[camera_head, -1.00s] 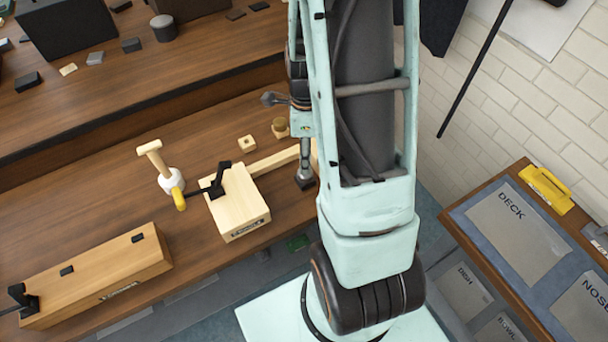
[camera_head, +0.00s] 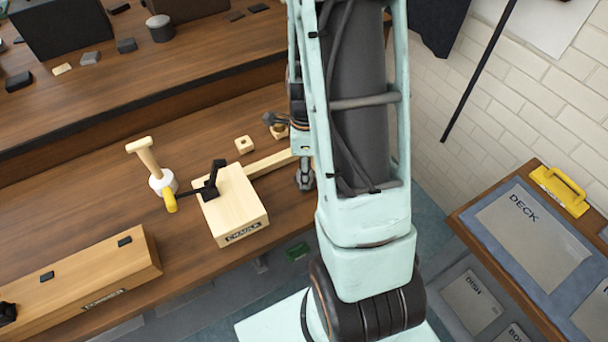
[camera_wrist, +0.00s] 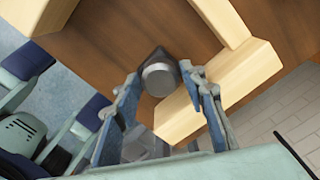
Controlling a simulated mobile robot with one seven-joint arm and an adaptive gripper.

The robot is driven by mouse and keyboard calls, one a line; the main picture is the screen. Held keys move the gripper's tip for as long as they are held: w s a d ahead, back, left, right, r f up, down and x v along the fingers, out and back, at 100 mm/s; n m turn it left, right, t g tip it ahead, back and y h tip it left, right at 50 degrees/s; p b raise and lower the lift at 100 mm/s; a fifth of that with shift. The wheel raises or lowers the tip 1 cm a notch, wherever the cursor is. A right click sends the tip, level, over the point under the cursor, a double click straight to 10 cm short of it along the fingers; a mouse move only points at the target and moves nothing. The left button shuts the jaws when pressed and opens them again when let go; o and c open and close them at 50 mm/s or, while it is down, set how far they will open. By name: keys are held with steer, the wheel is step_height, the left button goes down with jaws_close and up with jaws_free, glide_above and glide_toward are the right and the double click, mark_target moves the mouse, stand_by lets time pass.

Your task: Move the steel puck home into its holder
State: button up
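The steel puck (camera_wrist: 158,77), a short grey cylinder with a dark angular shape behind it, shows in the wrist view over brown wood. My gripper (camera_wrist: 158,90) is open, with one finger on each side of the puck. The right fingertip is very near it; I cannot tell whether it touches. In the head view, parts of my gripper (camera_head: 304,174) show beside my arm, which covers much of that spot. I do not make out the puck there. I cannot tell which thing is its holder.
A pale wood piece (camera_wrist: 220,85) lies close right of the puck.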

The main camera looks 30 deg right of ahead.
steer(key=c, duration=0.9)
steer(key=shift+r+p, duration=0.55)
steer(key=shift+r, duration=0.1)
steer(key=shift+r+p, duration=1.3)
steer(key=shift+r, duration=0.25)
